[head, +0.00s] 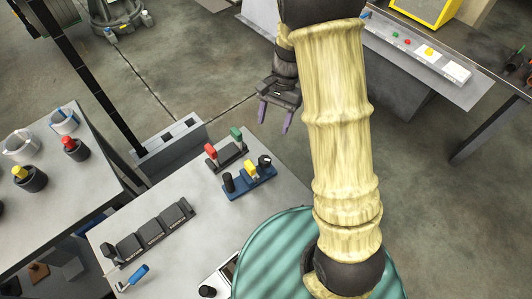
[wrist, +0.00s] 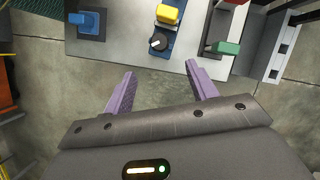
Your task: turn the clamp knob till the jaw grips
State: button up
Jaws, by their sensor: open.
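A blue-based clamp (head: 250,184) sits near the far end of the steel bench. It has a yellow block (head: 250,170) between a dark cylinder (head: 228,182) and a black knob (head: 264,160). In the wrist view the knob (wrist: 158,42) shows a white mark on its face, with the yellow block (wrist: 168,14) beyond it. I cannot tell what the jaw touches. My gripper (head: 275,118) is open and empty beyond the bench's far edge. In the wrist view its purple fingers (wrist: 158,74) are apart, with the knob ahead between them, not touching it.
A dark base with red (head: 210,150) and green (head: 236,133) handles stands beside the clamp. A blue block (wrist: 88,22) shows on its other side in the wrist view. A black segmented strip (head: 150,233) and a blue-handled tool (head: 134,277) lie nearer.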

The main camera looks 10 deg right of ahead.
aim_at(265, 158)
jog(key=p+x, duration=0.1)
jog(key=x, duration=1.2)
jog(key=shift+w+p, duration=0.1)
jog(key=shift+p, duration=0.3)
jog(key=c, duration=1)
